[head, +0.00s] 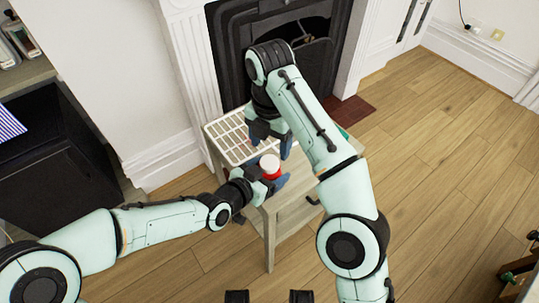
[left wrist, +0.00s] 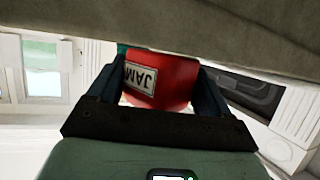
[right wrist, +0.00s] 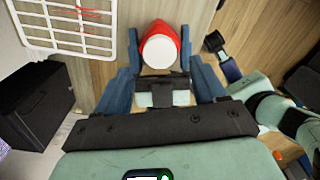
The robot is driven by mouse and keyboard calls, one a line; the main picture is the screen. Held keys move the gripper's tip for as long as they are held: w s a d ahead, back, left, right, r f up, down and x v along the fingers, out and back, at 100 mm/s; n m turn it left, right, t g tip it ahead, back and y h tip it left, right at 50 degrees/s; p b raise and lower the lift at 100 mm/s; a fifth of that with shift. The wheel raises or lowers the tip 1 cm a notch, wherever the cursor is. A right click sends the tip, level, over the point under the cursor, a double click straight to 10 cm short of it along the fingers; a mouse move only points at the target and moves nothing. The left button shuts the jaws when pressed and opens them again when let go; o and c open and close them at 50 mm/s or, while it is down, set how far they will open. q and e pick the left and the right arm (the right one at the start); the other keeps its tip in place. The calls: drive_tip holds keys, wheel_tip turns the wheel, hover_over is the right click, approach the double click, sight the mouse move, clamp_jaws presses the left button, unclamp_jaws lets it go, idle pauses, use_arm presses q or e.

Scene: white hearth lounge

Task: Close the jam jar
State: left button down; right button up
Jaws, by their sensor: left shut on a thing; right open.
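The jam jar (head: 271,167) is red with a white top and stands upright at the table's front edge. I cannot tell whether the white top is a lid or the jar's mouth. My left gripper (head: 271,184) is shut on the jar's sides; in the left wrist view the jar (left wrist: 172,82) sits between both fingers, its JAM label upside down. My right gripper (head: 271,142) is open, just above and behind the jar. In the right wrist view the jar (right wrist: 160,48) appears between its spread fingers. No separate lid is visible.
A white grid rack (head: 228,136) lies on the small wooden table (head: 285,207), left of the jar. A green thing (head: 343,132) is partly hidden behind my right arm. A dark fireplace (head: 232,50) stands behind.

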sight(269, 162)
drive_tip(key=shift+s+f, duration=0.1)
drive_tip(key=shift+f, duration=0.1)
drive_tip(key=shift+a+f, duration=0.1)
drive_tip(key=shift+f, duration=2.65)
drive_tip(key=c, duration=1.1)
drive_tip(key=m, duration=1)
